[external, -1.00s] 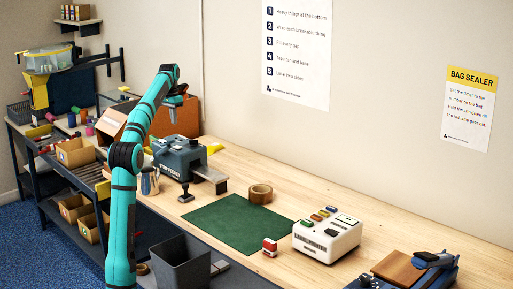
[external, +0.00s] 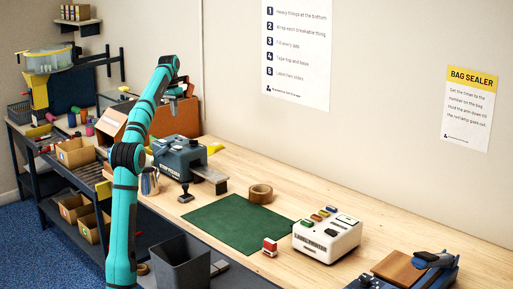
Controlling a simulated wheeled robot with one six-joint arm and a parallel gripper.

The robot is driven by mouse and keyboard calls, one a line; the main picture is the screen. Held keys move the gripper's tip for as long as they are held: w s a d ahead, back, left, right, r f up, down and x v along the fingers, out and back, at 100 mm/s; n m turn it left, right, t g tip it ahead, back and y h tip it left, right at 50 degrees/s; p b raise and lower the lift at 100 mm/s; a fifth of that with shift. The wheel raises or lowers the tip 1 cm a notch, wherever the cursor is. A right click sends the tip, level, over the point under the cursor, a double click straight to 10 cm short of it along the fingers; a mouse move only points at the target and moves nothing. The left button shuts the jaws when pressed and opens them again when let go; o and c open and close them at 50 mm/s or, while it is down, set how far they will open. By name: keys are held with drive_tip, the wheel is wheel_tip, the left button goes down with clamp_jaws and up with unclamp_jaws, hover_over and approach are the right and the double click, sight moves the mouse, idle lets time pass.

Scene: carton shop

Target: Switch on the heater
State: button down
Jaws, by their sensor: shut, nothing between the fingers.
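No thing in view is plainly marked as a heater. A blue-grey machine (external: 180,158) with small lettering, a metal plate at its front and a yellow part (external: 215,149) stands on the wooden bench, left of the green mat. My gripper (external: 174,97) is above and behind this machine in the picture, apart from it, in front of the brown cartons. It is shut and empty, with its fingers small in view. Any switch on the machine is too small to make out. A blue bag sealer (external: 432,262) stands at the front right.
The green mat (external: 237,222) lies clear on the bench (external: 330,190). A tape roll (external: 260,193), a dark stamp (external: 185,193), a red stamp (external: 270,246) and a white label printer (external: 327,238) stand around it. A dark bin (external: 180,263) is at the front edge. Cartons (external: 185,110) stand behind my arm.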

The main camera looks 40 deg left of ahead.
sight(179, 147)
drive_tip(key=shift+f, duration=0.15)
drive_tip(key=f, duration=0.4)
drive_tip(key=d+f, duration=0.1)
drive_tip(key=f, duration=0.8)
drive_tip(key=shift+d+f, duration=0.3)
drive_tip(key=shift+d, duration=0.1)
drive_tip(key=shift+d+f+y, duration=0.2)
drive_tip(key=shift+y, duration=0.1)
drive_tip(key=shift+a, duration=0.3)
drive_tip(key=shift+a+r, duration=0.15)
drive_tip(key=shift+a, duration=0.45)
drive_tip(key=shift+r, duration=0.15)
